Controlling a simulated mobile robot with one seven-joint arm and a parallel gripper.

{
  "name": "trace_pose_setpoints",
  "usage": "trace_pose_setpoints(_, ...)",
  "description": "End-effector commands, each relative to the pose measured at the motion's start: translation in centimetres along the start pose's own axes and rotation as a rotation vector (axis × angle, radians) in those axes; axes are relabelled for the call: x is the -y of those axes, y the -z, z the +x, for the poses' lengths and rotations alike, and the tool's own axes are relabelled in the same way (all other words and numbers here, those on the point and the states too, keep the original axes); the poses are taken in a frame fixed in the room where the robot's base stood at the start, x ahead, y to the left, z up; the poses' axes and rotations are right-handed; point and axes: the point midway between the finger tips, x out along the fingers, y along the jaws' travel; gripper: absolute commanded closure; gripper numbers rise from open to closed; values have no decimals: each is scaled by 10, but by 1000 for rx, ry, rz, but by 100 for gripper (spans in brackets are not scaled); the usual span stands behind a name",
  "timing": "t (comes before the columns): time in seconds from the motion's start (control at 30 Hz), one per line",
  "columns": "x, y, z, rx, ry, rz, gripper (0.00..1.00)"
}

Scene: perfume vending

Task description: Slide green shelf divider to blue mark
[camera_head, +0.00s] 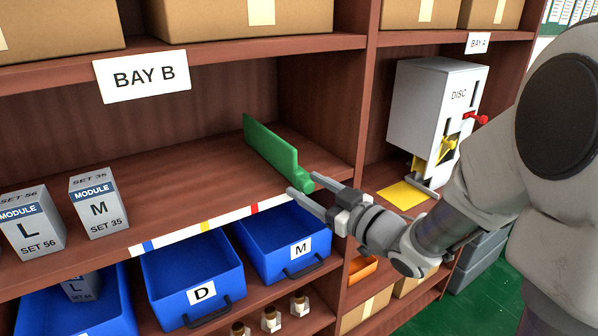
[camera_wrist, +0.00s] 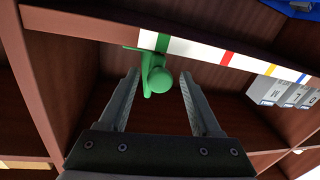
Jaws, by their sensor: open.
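The green shelf divider (camera_head: 270,147) stands upright on the Bay B shelf, near its right end, with a round knob (camera_head: 304,184) at its front. A white strip (camera_head: 180,236) on the shelf's front edge carries a blue mark (camera_head: 148,246) at the left, then yellow and red marks. In the wrist view, the divider knob (camera_wrist: 159,79) is beside a green mark (camera_wrist: 162,42), and the blue mark (camera_wrist: 302,78) is far right. My gripper (camera_head: 302,184) is open, with its fingertips on either side of the knob; gaps show on both sides in the wrist view (camera_wrist: 160,75).
Blue bins (camera_head: 190,268) sit below. A vertical post (camera_head: 368,110) is right of the divider. The shelf between divider and boxes is clear.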

Motion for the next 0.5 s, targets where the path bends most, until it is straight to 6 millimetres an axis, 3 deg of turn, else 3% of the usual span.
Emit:
trace_pose_setpoints(0.2, 0, 0, 30, 0, 1, 0, 35)
trace_pose_setpoints(0.5, 0, 0, 38, 0, 0, 0, 35)
